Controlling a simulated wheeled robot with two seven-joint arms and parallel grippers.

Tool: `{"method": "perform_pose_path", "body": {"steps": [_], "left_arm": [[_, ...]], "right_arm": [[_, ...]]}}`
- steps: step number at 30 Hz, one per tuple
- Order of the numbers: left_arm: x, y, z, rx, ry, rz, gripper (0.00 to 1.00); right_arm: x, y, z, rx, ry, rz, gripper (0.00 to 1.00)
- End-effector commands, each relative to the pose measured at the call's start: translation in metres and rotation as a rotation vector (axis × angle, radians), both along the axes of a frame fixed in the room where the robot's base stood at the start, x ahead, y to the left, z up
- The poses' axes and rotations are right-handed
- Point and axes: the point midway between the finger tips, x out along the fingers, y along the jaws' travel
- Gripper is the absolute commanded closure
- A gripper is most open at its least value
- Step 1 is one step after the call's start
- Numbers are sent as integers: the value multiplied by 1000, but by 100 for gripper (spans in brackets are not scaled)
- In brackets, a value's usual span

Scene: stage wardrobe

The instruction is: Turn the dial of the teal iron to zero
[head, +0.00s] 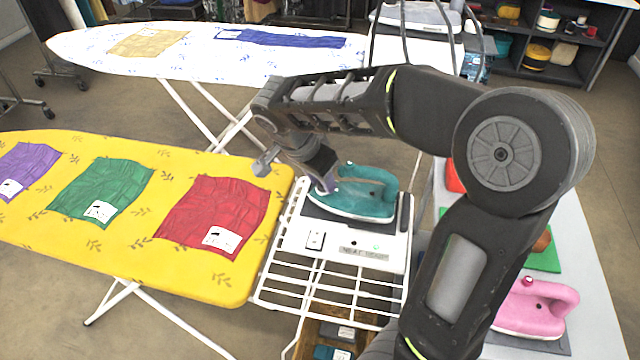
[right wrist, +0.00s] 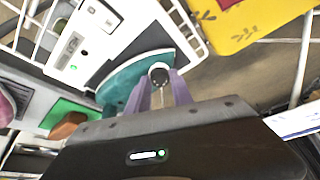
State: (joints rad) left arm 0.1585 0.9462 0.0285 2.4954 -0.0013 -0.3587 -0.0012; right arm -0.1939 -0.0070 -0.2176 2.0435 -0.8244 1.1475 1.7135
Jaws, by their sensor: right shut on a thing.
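The teal iron (head: 372,197) sits on a white station (head: 300,232) at the end of the yellow ironing board. The station has a switch, a small label and a lit green light. My right gripper (head: 325,186) reaches down to the left end of the iron. In the right wrist view, its two purple fingers (right wrist: 161,84) are shut on a small round dial (right wrist: 158,72) with a pale face and dark rim. The iron (right wrist: 133,76) shows behind it. The dial's marks are too small to read, and the arm hides it in the head view. My left gripper is out of view.
The yellow board (head: 130,255) holds purple, green and red cloths. A white wire rack (head: 330,290) hangs below the station. A pink iron (head: 535,308) stands on a grey table at right. A white ironing board (head: 80,48) and shelves (head: 565,40) are behind.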

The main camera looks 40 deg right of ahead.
Motion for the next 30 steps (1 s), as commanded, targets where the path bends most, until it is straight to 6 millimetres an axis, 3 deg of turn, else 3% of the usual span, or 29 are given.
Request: {"method": "perform_pose_path", "body": {"steps": [9, 23, 24, 30], "left_arm": [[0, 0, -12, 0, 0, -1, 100], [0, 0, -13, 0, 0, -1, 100], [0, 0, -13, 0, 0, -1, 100], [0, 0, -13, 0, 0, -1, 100]], "right_arm": [[-2, -1, -1, 0, -1, 129, 100], [-2, -1, 0, 1, 1, 147, 100], [-2, -1, 0, 1, 1, 147, 71], [-2, -1, 0, 1, 0, 146, 55]]}}
